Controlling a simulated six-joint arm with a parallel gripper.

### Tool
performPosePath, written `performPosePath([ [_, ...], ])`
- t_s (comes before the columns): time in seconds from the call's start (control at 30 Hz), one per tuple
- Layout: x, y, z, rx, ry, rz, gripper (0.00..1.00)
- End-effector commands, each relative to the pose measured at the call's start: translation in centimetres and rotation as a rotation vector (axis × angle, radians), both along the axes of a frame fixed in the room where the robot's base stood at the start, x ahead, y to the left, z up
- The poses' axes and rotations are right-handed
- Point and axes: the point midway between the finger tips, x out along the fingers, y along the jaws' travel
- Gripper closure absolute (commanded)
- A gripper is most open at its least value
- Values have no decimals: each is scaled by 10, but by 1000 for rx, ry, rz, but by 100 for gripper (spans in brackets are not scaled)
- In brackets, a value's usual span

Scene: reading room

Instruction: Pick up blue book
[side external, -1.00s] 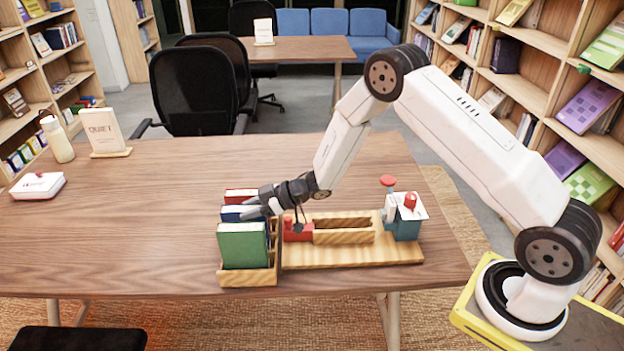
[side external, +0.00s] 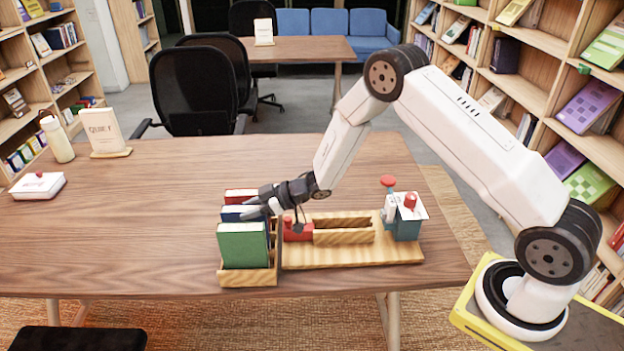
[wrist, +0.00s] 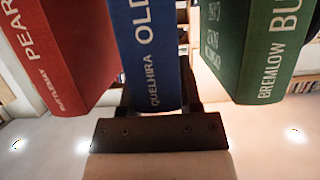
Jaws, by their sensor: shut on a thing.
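The blue book (side external: 232,214) stands in a wooden rack (side external: 249,279) between a red book (side external: 241,195) and a green book (side external: 242,245). My gripper (side external: 256,207) reaches in from the right and is shut on the blue book. In the wrist view the blue book (wrist: 150,55) is in the middle with its spine toward the camera, and dark finger parts show beside its lower end. The red book (wrist: 58,50) is on the left and the green book (wrist: 255,50) on the right, both apart from the blue one there.
A wooden stand (side external: 400,252) with a slotted holder (side external: 344,236) and a blue-grey box (side external: 407,227) with a red knob sits right of the rack. A QUIET sign (side external: 103,130), a bottle (side external: 58,140) and a white box (side external: 38,187) stand at the left. The table's left half is mostly clear.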

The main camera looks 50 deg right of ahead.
Motion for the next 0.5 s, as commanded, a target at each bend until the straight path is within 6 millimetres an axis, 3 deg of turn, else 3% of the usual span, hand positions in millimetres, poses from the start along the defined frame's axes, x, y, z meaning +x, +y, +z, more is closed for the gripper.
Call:
performPosePath([
  [0.5, 1, 0, 4, 1, -4, 0, 100],
])
